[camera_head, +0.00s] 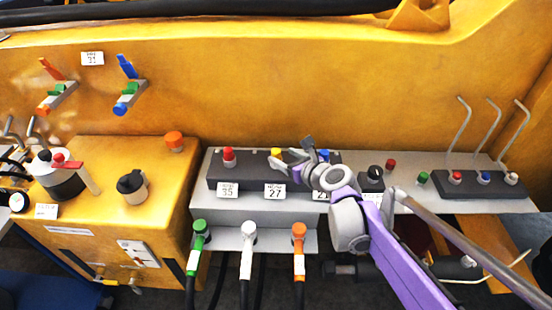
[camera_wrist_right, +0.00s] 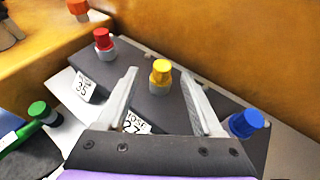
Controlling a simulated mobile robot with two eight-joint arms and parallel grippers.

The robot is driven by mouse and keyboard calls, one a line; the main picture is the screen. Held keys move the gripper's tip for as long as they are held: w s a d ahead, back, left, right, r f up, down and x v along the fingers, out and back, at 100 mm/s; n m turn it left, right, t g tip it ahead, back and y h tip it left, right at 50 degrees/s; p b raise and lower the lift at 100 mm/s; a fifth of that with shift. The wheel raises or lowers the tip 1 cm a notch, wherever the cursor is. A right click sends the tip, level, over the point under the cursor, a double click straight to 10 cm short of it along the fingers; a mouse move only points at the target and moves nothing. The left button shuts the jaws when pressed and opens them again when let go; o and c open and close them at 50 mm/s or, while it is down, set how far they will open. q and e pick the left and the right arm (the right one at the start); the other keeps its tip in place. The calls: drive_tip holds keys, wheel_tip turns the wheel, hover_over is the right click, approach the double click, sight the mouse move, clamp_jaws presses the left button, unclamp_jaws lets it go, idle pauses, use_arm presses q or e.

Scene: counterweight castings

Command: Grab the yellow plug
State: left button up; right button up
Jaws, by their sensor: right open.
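The yellow plug (camera_head: 277,153) stands upright on a dark block (camera_head: 213,178) behind the label 27, partly covered by my right gripper (camera_head: 289,160) in the head view. In the right wrist view the yellow plug (camera_wrist_right: 160,71) has a grey collar and stands between and beyond the two fingers of my right gripper (camera_wrist_right: 160,86). The fingers are open, with visible space on both sides of the plug, and hold nothing. My left gripper is in neither view.
A red plug (camera_wrist_right: 103,39) stands left of the yellow one and a blue plug (camera_wrist_right: 246,123) stands right, near the right finger. A yellow wall (camera_wrist_right: 230,40) rises behind. Green, white and orange hose connectors (camera_head: 248,235) hang at the front.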

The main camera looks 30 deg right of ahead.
sight(277, 153)
drive_tip(key=x, duration=0.4)
drive_tip(key=shift+f, duration=0.15)
drive_tip(key=x, duration=0.5)
drive_tip(key=shift+d+f, duration=0.15)
drive_tip(key=shift+f, duration=0.15)
drive_tip(key=shift+s, duration=0.1)
clamp_jaws()
